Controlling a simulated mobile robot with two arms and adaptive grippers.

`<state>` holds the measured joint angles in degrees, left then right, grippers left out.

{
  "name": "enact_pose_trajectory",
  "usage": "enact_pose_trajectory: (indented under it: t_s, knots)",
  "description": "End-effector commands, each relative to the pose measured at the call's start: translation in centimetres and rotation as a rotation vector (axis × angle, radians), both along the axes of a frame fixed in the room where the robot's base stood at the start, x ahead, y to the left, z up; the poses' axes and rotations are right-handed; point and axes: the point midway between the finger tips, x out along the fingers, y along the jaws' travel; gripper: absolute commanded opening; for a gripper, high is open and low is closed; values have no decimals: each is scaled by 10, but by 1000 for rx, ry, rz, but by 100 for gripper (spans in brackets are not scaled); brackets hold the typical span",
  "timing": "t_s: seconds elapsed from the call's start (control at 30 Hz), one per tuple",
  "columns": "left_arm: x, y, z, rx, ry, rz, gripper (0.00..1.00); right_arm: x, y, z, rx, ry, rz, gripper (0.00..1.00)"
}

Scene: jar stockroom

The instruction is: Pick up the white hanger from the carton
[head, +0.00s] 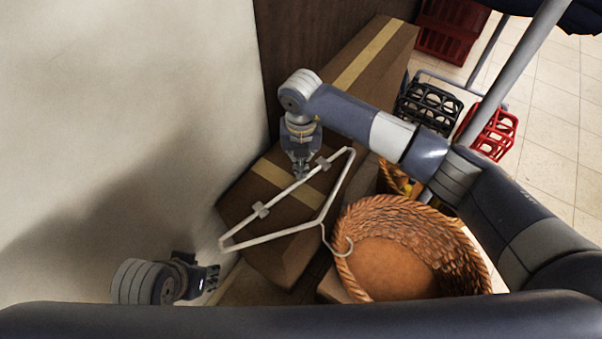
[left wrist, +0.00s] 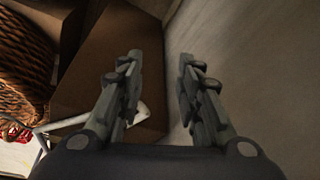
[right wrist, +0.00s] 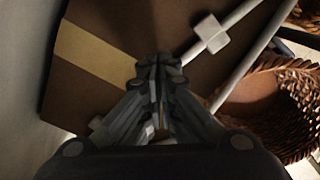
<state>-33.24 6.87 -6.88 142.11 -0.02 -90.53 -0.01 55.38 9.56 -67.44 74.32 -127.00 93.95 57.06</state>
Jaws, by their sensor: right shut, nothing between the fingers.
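The white hanger (head: 270,238), with two clips on its bar, lies across the brown carton (head: 283,262) in the head view. Its hook reaches over the rim of the wicker basket. My right gripper (head: 301,174) points down at the bar between the clips, fingers shut and empty. In the right wrist view one clip (right wrist: 210,33) shows just beyond the shut fingertips (right wrist: 158,62), and the bar passes behind them; contact cannot be told. My left gripper (head: 212,278) is near the wall at lower left, apart from the hanger. In the left wrist view it is open and empty (left wrist: 160,62).
The wicker basket (head: 455,245) stands right of the carton. A pale wall (head: 120,120) closes the left side. Dark (head: 428,105) and red crates (head: 497,135) stand on the tiled floor at upper right, near a grey pole (head: 510,65).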

Motion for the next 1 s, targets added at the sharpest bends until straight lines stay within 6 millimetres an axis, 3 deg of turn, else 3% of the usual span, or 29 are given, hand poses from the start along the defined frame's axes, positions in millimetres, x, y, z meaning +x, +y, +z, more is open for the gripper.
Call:
enact_pose_trajectory:
  t_s: [0.2,0.33,0.7,0.93,1.0]
  knots:
    - [0,0,1,0,0,0,33,-24,0,-2,0,1,0,0]
    - [0,0,-6,0,-1,0,33,-22,0,-14,-1,-1,-2,0]
    - [0,0,-6,0,0,0,33,-22,0,-18,-2,2,-1,0]
    - [1,0,-20,-2,-6,-1,33,0,-1,-22,-4,-1,-4,0]
    - [20,-6,-16,-17,-82,-7,33,8,-1,-21,-5,-1,-3,0]
